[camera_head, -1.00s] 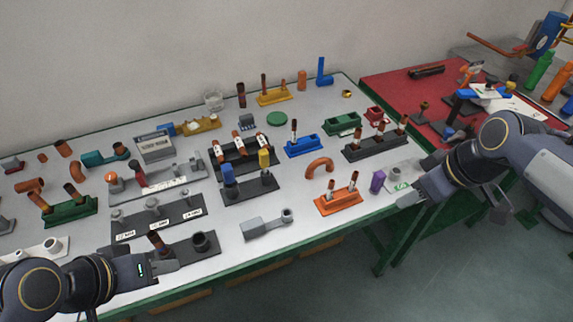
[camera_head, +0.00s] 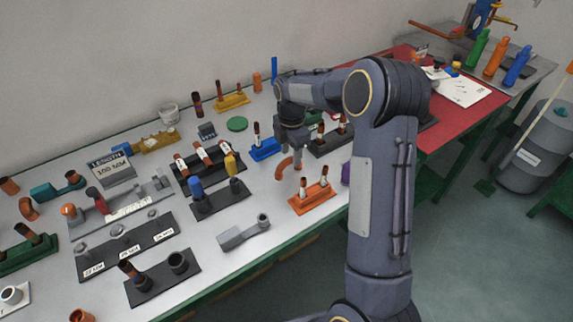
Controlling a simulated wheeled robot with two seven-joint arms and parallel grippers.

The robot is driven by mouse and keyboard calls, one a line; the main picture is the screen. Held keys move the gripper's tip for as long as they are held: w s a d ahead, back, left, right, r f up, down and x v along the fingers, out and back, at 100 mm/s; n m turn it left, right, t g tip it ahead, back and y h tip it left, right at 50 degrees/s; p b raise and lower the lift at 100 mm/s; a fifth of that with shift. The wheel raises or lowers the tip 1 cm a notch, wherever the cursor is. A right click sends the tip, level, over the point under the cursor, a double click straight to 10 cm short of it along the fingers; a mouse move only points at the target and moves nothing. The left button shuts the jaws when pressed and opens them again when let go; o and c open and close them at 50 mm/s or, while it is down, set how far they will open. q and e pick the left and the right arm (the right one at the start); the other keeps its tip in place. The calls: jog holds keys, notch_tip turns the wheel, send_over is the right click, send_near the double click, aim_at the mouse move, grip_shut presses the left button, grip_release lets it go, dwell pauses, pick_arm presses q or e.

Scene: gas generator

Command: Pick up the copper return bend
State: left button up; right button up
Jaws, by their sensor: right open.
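The copper return bend (camera_head: 283,170), a curved orange-brown U-shaped pipe, lies on the grey table right of the middle. My right gripper (camera_head: 297,160) comes down from above and is open, its fingers at the bend's right side. The gripper hides part of the bend. I cannot tell whether the fingers touch it. My left gripper is out of view.
An orange stand (camera_head: 312,204) with two copper pieces is just in front of the bend. A blue block (camera_head: 264,151) stands behind it, and a black stand (camera_head: 222,201) with blue and yellow pieces is to the left. Clear table lies between them.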

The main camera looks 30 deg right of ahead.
aim_at(290, 158)
jog(key=f, duration=0.3)
jog(key=shift+s+a+f, duration=0.1)
jog(key=shift+a+f, duration=0.1)
jog(key=c, duration=0.9)
jog(key=shift+o, duration=0.2)
jog(key=shift+r, duration=0.1)
